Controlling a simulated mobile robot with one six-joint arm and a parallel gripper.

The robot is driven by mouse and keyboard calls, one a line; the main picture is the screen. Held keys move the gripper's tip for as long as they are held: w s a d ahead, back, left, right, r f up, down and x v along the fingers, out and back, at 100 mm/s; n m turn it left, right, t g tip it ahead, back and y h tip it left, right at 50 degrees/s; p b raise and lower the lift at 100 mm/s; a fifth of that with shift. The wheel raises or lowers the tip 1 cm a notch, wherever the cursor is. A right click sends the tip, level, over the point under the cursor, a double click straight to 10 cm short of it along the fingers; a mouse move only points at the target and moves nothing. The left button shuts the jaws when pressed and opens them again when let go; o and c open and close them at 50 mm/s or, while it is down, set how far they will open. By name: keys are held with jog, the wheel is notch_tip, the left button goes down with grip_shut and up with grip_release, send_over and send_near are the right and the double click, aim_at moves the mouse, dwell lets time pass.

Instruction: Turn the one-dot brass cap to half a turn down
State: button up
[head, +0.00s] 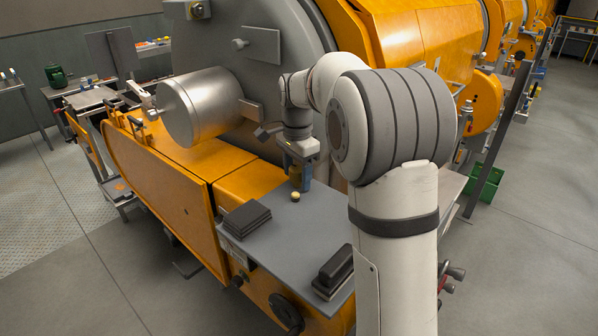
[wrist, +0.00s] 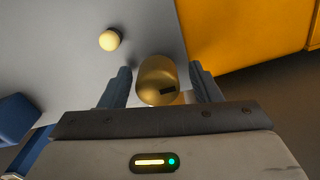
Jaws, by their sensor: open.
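A large rounded brass cap (wrist: 152,70) stands between the two fingers of my gripper (wrist: 161,80) in the wrist view. It has a dark rectangular mark on its near side. I see no dots on it, so I cannot tell if it is the one-dot cap. The fingers are open, one on each side of it; any contact is unclear. In the head view my gripper (head: 299,174) points down over the grey table, partly hiding the brass cap. A smaller pale yellow round knob (wrist: 109,40) sits left of the cap; it also shows in the head view (head: 295,196).
The grey table (head: 285,240) holds dark flat blocks (head: 247,219) at its left and a black block (head: 335,268) at its front right. A metal drum (head: 200,108) stands left of my arm. An orange machine panel (wrist: 245,30) lies right of the cap.

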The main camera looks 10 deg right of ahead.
aim_at(297, 167)
notch_tip(297, 167, up, 8)
jog(key=shift+f+b, duration=0.1)
jog(key=shift+b, duration=0.35)
dwell(0.3)
